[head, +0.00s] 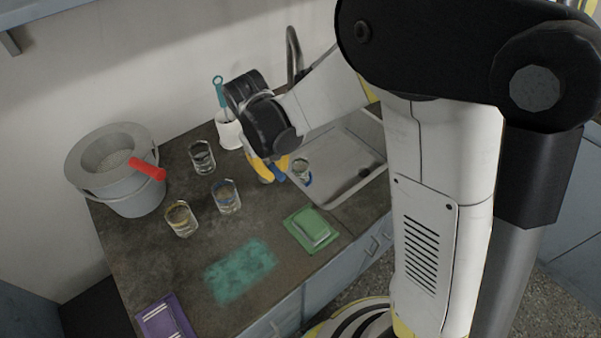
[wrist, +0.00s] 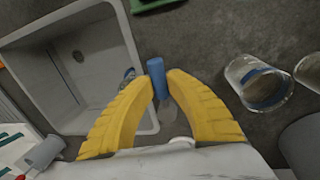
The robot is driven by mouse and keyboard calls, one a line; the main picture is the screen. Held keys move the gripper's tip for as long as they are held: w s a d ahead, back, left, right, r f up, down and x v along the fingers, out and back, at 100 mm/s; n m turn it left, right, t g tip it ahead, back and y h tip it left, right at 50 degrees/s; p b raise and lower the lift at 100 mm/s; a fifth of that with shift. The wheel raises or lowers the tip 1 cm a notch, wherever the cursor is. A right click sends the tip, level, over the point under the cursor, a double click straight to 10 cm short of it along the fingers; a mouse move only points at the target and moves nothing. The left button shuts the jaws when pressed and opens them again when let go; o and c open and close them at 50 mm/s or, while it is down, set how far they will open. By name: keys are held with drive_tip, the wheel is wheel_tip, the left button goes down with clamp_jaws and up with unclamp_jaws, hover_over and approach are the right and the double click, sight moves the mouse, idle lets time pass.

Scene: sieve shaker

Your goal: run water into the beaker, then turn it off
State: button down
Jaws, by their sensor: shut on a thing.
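The beaker (head: 301,169), a small clear glass with some blue at its lower edge, is at the sink's left edge in the head view. In the wrist view only a sliver of glass (wrist: 129,74) shows, left of a blue cylindrical grip (wrist: 157,76). My gripper (head: 270,172) has yellow fingers shut on this blue grip, which seems to belong to the beaker; the joint between them is not clear. The grey curved tap (head: 292,48) rises behind the sink (head: 345,150), partly hidden by my arm. No water stream is visible.
Several glasses stand left of my gripper: a dark-banded one (head: 202,157), a blue-banded one (head: 227,197) and a yellow-banded one (head: 181,218). A grey bucket (head: 130,190) has a red handle. A white brush holder (head: 229,130) stands behind. A green sponge tray (head: 312,229) lies in front.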

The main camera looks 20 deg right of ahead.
drive_tip(key=shift+a, duration=0.1)
drive_tip(key=shift+w+d+n+t, duration=0.2)
drive_tip(key=shift+d+n, duration=0.1)
drive_tip(key=shift+n, duration=0.5)
drive_tip(key=shift+w+d+n+t, duration=0.15)
drive_tip(key=shift+d+n, duration=0.15)
drive_tip(key=shift+n, duration=0.5)
drive_tip(key=shift+s+a+m+b, duration=0.15)
drive_tip(key=shift+a+m, duration=0.15)
drive_tip(key=shift+m, duration=0.5)
drive_tip(key=shift+s+a+m+b, duration=0.15)
drive_tip(key=shift+a+m, duration=0.15)
drive_tip(key=shift+m, duration=0.5)
drive_tip(key=c, duration=1.3)
unclamp_jaws()
drive_tip(key=shift+a, duration=0.1)
wheel_tip(320, 180, up, 12)
drive_tip(key=a, duration=0.1)
drive_tip(key=shift+s+a, duration=0.3)
drive_tip(key=shift+s, duration=0.1)
